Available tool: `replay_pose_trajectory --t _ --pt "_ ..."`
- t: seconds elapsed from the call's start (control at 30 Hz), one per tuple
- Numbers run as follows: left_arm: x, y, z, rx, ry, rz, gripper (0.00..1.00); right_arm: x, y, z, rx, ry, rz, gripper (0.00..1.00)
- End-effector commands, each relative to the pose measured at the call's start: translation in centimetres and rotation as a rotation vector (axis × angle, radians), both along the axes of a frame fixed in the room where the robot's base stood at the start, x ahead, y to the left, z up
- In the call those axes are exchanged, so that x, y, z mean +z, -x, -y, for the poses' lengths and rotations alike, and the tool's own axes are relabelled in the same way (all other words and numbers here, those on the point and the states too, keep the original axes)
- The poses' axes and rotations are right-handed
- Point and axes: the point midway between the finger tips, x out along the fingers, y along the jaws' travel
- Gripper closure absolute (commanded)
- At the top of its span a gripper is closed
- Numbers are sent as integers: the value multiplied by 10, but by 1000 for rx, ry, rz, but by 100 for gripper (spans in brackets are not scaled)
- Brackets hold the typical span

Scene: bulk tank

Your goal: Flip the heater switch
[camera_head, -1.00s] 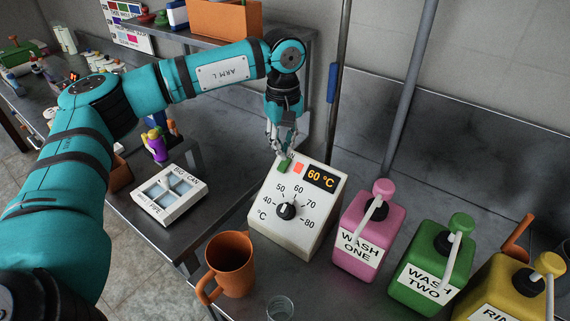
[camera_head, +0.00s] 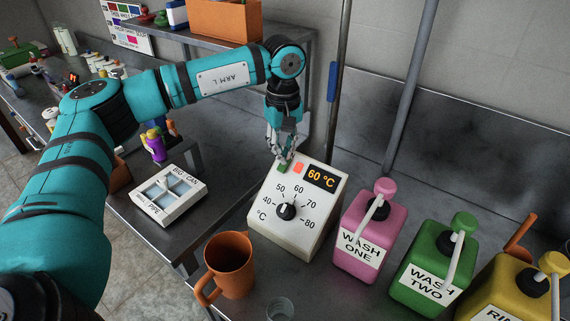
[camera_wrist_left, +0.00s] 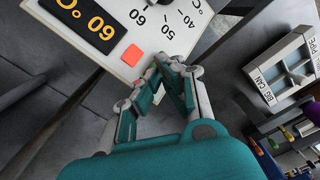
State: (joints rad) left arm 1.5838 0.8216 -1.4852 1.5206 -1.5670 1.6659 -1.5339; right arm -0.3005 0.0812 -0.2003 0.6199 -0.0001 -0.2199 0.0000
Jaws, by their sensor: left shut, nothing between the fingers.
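The heater is a white box (camera_head: 275,228) with a black dial (camera_head: 286,211), a display reading 60 °C (camera_head: 321,177) and a lit orange-red square (camera_head: 298,167). A small green switch (camera_head: 283,169) sits at its top left corner. My left gripper (camera_head: 285,157) is shut and empty, pointing down right at the switch; whether it touches is unclear. My right gripper is out of view.
Pink (camera_head: 369,236), green (camera_head: 433,268) and yellow pump bottles stand to the heater's right. An orange mug (camera_head: 231,266) and a glass (camera_head: 280,309) are in front. A white compartment box (camera_head: 169,195) lies left. A pole (camera_head: 338,90) stands behind.

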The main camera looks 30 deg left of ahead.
Motion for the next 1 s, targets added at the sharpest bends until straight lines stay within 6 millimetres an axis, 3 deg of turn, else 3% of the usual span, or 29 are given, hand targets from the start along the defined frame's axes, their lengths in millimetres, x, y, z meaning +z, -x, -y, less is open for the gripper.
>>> replay_pose_trajectory --t 1.0 --pt "-17 1 0 0 0 -4 100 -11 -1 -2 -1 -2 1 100"
